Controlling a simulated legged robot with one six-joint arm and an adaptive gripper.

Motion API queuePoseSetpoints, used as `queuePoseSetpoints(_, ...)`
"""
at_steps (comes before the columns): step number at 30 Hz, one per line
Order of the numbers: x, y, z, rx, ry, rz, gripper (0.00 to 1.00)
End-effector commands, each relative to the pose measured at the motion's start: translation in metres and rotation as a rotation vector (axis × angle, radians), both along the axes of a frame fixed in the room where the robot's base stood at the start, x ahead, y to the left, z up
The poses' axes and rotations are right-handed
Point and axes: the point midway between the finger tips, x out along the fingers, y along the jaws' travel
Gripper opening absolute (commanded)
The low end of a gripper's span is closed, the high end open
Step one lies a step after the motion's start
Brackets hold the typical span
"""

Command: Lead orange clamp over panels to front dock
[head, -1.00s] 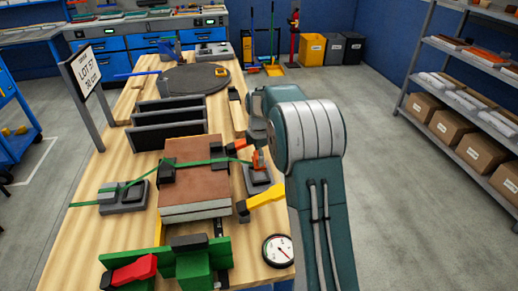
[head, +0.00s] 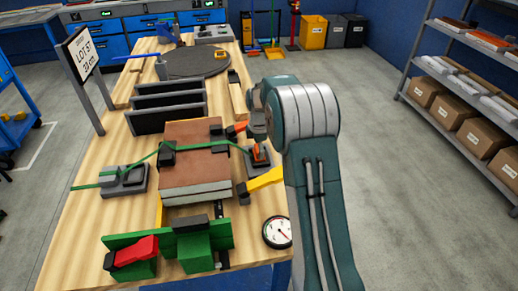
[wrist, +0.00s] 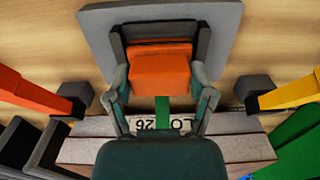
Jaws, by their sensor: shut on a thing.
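The orange clamp (wrist: 160,72) is between the fingers of my gripper (wrist: 160,88), which is shut on it. In the wrist view it sits within the dark U-shaped holder of the grey front dock (wrist: 225,20); whether it is fully seated cannot be told. In the head view the clamp (head: 260,154) is at the dock (head: 244,190), just right of the panels. The stacked panels (head: 195,180) have a brown top and pale lower layers. A green strap (head: 205,147) crosses over them from the left dock (head: 136,187) to the clamp.
Dark corner blocks hold the panels. A yellow lever (head: 265,181) and an orange lever (head: 236,129) flank the front dock. A dial gauge (head: 277,232) and a green fixture with a red handle (head: 135,252) lie nearer. Black upright slats (head: 165,120) stand behind the panels.

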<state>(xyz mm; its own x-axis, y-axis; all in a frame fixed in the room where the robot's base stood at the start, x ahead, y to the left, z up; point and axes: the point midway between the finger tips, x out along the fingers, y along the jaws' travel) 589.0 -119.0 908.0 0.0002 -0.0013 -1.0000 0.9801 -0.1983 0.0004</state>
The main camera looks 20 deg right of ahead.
Motion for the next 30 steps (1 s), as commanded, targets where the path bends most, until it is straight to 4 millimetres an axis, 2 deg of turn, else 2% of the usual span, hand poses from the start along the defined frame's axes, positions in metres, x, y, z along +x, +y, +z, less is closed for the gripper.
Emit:
queuePoseSetpoints(9, -0.001, -0.002, 0.0, 0.0, -0.001, 0.0, 0.2)
queuePoseSetpoints(10, -0.001, -0.002, 0.0, 0.0, -0.001, 0.0, 0.79)
queuePoseSetpoints(11, -0.001, -0.002, 0.0, 0.0, -0.001, 0.0, 0.93)
queuePoseSetpoints(12, -0.001, -0.002, 0.0, 0.0, -0.001, 0.0, 1.0)
queuePoseSetpoints(25, -0.001, -0.002, 0.001, 0.0, -0.001, 0.0, 1.0)
queuePoseSetpoints(30, 0.0, -0.002, 0.021, -0.001, -0.005, 0.0, 1.0)
